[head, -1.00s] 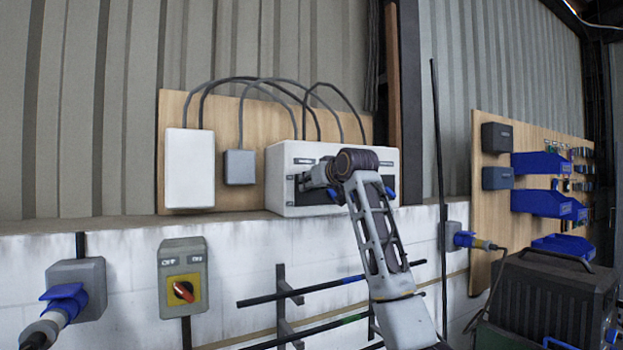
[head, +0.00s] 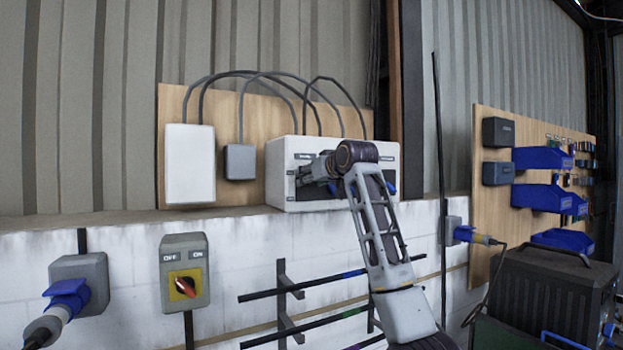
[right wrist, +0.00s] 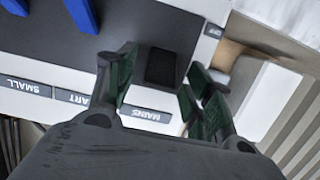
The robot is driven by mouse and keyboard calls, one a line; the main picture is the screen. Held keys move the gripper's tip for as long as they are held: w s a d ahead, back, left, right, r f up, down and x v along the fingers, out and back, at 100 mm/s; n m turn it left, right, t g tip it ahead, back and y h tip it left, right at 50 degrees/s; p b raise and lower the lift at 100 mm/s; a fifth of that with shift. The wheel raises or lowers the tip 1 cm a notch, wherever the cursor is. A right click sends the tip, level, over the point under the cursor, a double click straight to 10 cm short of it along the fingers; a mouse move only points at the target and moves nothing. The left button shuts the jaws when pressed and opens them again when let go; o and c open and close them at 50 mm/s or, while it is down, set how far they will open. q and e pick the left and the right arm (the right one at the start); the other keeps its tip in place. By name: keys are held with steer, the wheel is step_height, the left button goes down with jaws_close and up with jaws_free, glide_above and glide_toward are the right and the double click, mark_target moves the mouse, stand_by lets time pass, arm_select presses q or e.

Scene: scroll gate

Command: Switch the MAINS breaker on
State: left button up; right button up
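The white breaker box (head: 280,196) sits on the ledge in the head view, its dark front panel partly hidden by my right arm. The right wrist view shows an upside-down MAINS label (right wrist: 146,113). A black block (right wrist: 161,67), apparently the MAINS switch, lies just beyond it on the dark panel. My right gripper (right wrist: 158,88) is open, its green-padded fingers on either side of the black block with visible gaps. In the head view this gripper (head: 314,172) is at the box front. Whether the switch is on or off cannot be told. My left gripper is not in view.
Blue levers (right wrist: 83,14) stand left of the black block, above other labels. A rotary switch (head: 184,285) and a blue plug socket (head: 80,285) are on the wall below left. Dark bars (head: 300,286) project below the box. A dark machine (head: 550,300) stands at the right.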

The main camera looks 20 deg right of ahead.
steer(key=v, duration=1.2)
stand_by(0.6)
stand_by(0.4)
